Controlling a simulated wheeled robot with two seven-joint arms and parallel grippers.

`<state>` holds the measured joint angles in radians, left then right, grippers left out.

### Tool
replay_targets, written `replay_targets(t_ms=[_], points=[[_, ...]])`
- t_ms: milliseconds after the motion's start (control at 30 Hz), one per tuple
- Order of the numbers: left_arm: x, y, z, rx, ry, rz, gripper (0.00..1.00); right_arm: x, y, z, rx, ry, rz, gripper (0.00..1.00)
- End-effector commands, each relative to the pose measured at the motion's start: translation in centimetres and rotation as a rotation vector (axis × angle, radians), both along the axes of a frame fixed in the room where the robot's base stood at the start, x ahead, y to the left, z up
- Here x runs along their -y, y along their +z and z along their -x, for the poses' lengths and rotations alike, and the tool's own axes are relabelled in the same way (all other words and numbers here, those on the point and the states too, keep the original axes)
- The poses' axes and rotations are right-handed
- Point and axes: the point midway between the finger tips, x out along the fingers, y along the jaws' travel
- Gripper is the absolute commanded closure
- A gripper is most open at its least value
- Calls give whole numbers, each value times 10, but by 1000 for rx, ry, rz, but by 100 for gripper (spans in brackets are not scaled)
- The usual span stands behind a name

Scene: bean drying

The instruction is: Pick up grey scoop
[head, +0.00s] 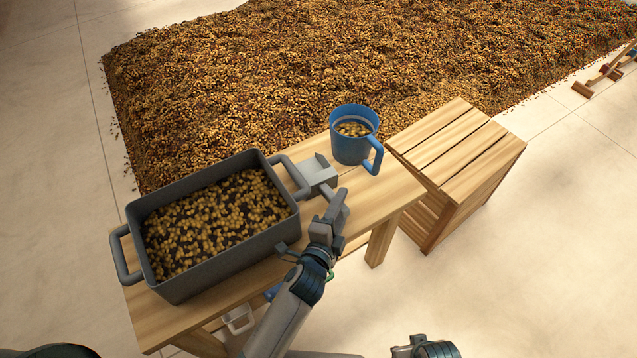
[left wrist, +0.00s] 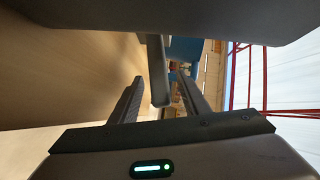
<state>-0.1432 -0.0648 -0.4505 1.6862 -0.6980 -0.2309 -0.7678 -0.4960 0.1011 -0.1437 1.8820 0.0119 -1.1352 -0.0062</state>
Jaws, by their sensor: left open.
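The grey scoop (head: 318,172) lies on the wooden bench between the dark pot and the blue mug. Its square light-grey head shows in the head view; its handle side is partly hidden by my left gripper. My left gripper (head: 338,205) is open, low over the bench at the near side of the scoop. In the left wrist view, a grey bar (left wrist: 158,72), apparently the scoop's handle, stands between the two parted fingers (left wrist: 160,90). I cannot tell whether either finger touches it. Part of my right arm shows at the bottom edge of the head view.
A dark grey pot (head: 226,254) full of beans stands at the left on the bench (head: 385,192). A blue mug (head: 348,150) with beans stands just behind the scoop. A slatted wooden crate (head: 460,170) is to the right. A wide bean heap (head: 250,80) lies behind.

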Motion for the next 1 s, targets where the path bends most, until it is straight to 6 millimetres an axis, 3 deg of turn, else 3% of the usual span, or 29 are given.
replay_targets(t_ms=[167,600,633,800,1000], points=[[4,-2,-12,0,0,1,58,0,1,0,-1,0,0,75],[4,-2,-11,-1,0,1,58,0,2,1,-1,-1,0,75],[4,-2,-11,-1,0,1,60,0,2,1,-1,-1,0,75],[4,-2,-11,-1,0,1,100,0,2,1,0,-1,0,75],[4,-2,-11,0,0,0,100,0,2,1,0,-1,0,75]])
